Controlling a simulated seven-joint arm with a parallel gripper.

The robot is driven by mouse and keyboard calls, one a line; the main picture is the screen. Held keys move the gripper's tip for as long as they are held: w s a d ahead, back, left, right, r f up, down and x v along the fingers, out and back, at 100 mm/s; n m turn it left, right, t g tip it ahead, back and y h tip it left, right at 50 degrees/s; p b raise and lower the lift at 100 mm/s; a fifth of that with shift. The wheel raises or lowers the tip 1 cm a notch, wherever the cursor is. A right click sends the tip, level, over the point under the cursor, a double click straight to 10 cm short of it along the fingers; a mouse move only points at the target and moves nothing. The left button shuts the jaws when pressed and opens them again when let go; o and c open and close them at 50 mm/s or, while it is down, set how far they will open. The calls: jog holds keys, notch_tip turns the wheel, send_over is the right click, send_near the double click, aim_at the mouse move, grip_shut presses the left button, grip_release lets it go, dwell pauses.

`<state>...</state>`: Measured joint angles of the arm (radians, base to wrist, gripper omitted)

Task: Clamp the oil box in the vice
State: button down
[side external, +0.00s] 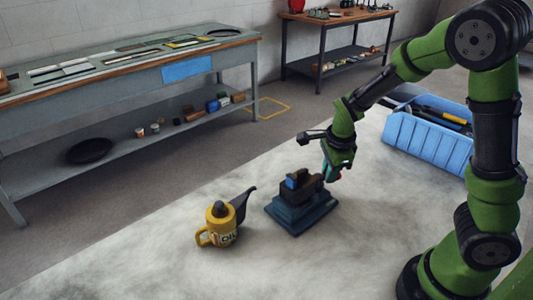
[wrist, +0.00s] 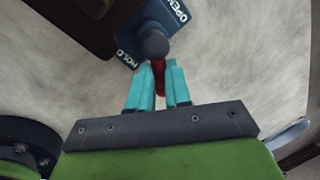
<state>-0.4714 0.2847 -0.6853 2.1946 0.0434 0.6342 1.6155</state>
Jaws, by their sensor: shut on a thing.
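The vice (side external: 301,214) stands on the pale worktop, with a dark blue base and dark jaws. A small box with a blue face (side external: 291,182), which looks like the oil box, sits upright at its jaws; how tightly it is held cannot be told. In the wrist view the vice's blue plate (wrist: 139,33) reads OPEN and HOLD around a dark round knob (wrist: 153,44). A red handle (wrist: 160,72) runs from the knob between my gripper's teal fingers (wrist: 158,80). My gripper is shut on this handle, also at the vice's right side in the side view (side external: 329,174).
A yellow oil can (side external: 218,228) with a dark spout stands left of the vice. A blue crate (side external: 428,140) with tools is at the back right. A grey bench (side external: 130,72) and another table (side external: 335,22) stand beyond the worktop. The front of the worktop is clear.

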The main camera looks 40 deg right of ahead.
jog(key=shift+s+a+m, duration=0.1)
jog(key=shift+s+m, duration=0.1)
jog(key=shift+m, duration=0.65)
jog(key=shift+s+a+m, duration=0.1)
jog(key=shift+s+m, duration=0.05)
jog(key=shift+m, duration=0.7)
jog(key=shift+s+h, duration=0.1)
jog(key=shift+h, duration=0.2)
jog(key=c, duration=1.1)
grip_release()
jog(key=shift+a+r, duration=0.1)
jog(key=shift+a+r, duration=0.1)
jog(key=shift+r, duration=0.2)
jog(key=v, duration=1.6)
jog(key=shift+w+r, duration=0.1)
jog(key=shift+w, duration=0.15)
